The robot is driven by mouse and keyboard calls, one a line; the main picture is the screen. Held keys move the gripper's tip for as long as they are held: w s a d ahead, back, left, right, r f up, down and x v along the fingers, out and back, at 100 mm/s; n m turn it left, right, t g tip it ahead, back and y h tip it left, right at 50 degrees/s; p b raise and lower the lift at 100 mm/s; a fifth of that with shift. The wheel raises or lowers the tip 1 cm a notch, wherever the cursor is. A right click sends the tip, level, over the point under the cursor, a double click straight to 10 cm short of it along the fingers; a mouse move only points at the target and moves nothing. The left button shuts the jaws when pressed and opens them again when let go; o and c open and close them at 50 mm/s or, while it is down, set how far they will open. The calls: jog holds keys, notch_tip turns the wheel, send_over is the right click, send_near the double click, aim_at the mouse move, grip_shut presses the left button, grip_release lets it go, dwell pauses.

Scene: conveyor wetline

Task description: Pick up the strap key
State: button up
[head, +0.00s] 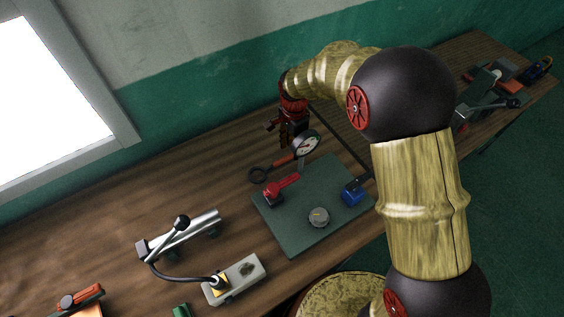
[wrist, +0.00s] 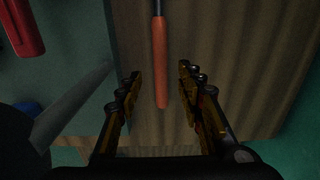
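The strap key looks to be the tool with a dark ring and an orange handle (head: 284,160), lying on the wooden bench beside the green mat. In the wrist view its orange handle (wrist: 160,60) runs down from a thin dark shaft, and its end shows between my fingers. The ring is outside the wrist view. My gripper (head: 286,138) hangs above the bench just behind the handle, pointing down. In the wrist view my gripper (wrist: 160,78) is open, one finger on each side of the handle, with gaps on both sides. Whether the fingers reach handle height is unclear.
The green mat (head: 290,230) holds a red tool (head: 281,186), a round knob (head: 319,217) and a blue block (head: 352,195). A dial gauge (head: 306,145) stands close beside my gripper. A lever fixture (head: 180,238) is at left. Bare wood lies left of the ring.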

aim_at(291, 155)
notch_tip(291, 155, down, 4)
jog(key=shift+w+b, duration=0.1)
jog(key=shift+b, duration=0.4)
jog(key=shift+c, duration=1.3)
jog(key=shift+r, duration=0.1)
grip_shut()
